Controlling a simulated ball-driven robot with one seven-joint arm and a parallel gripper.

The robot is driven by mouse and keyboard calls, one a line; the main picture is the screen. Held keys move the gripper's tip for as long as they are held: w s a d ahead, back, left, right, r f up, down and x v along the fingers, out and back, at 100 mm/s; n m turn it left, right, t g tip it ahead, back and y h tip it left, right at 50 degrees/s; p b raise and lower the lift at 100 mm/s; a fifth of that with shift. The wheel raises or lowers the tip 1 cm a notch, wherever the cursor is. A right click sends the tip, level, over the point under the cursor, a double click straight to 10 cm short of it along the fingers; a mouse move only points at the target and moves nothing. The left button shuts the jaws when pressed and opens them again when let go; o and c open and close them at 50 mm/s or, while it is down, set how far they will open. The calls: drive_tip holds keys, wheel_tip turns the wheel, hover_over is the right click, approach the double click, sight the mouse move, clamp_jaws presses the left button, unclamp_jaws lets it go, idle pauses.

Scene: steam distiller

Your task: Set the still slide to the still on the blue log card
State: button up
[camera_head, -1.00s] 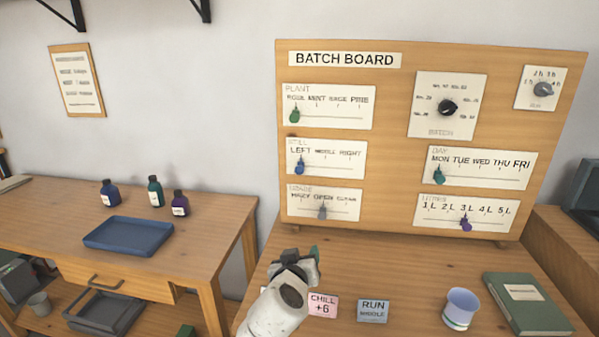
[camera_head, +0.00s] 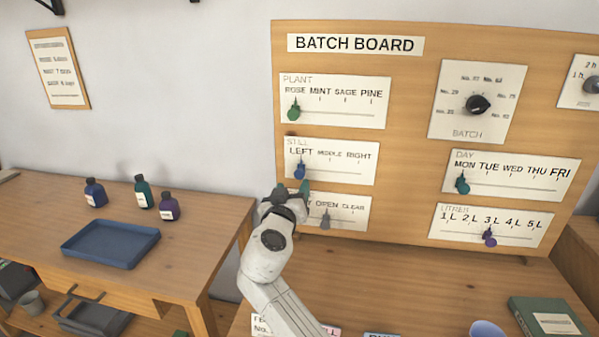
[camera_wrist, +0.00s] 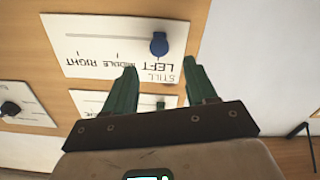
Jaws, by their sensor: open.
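The still slide's blue knob (camera_head: 299,171) stands at LEFT on the white STILL card (camera_head: 352,161). The card's marks read LEFT, MIDDLE and RIGHT. In the wrist view the picture is turned over, and the blue knob (camera_wrist: 159,44) lies just past the fingertips, between their lines. My gripper (camera_head: 304,187) is just below the knob in the head view. Its green fingers (camera_wrist: 160,68) are apart, with nothing between them. The blue log card (camera_head: 381,334) shows only its top edge at the bottom of the head view; its lower line is cut off.
The plant slide's green knob (camera_head: 293,111) is above, and the grey knob (camera_head: 325,220) of the lowest left slide is close below and right of my gripper. The board (camera_head: 408,110) stands upright. A cup (camera_head: 487,329) and green book (camera_head: 548,320) are at lower right.

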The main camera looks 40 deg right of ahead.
sight(298, 175)
drive_tip(key=x, duration=0.8)
drive_tip(key=shift+w+d+p, duration=0.2)
drive_tip(key=shift+p, duration=0.15)
drive_tip(key=shift+c, duration=0.2)
clamp_jaws()
